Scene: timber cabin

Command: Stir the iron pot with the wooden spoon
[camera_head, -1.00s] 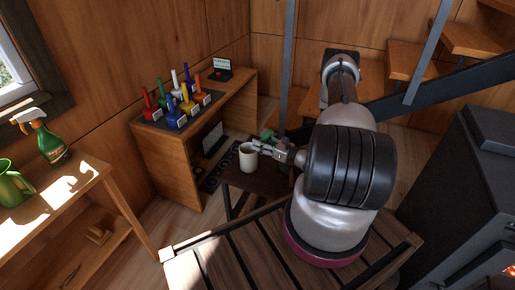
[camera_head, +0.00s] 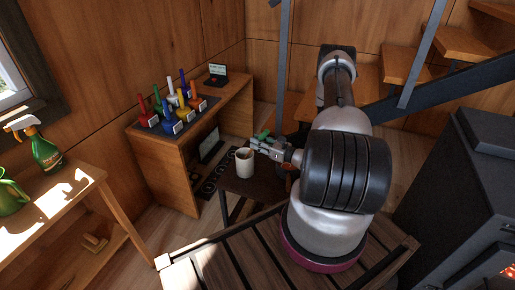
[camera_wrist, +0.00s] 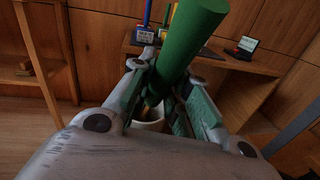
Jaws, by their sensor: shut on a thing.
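My gripper (camera_head: 257,146) is shut on a green round handle (camera_wrist: 190,45), which slants up between the fingers in the wrist view. The handle's upper end also shows in the head view (camera_head: 263,135). It may be the spoon's handle; no bare wooden bowl is clearly seen. A white mug (camera_head: 245,164) stands just below and left of my fingertips. In the wrist view the mug (camera_wrist: 152,126) shows behind the fingers, partly hidden, with something brown at its mouth. I cannot tell whether the handle's lower end is in the mug. I see no iron pot.
A small dark table (camera_head: 234,184) bears the mug. A spray bottle (camera_head: 45,150) stands on the left shelf. A black stove (camera_head: 460,200) is at right.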

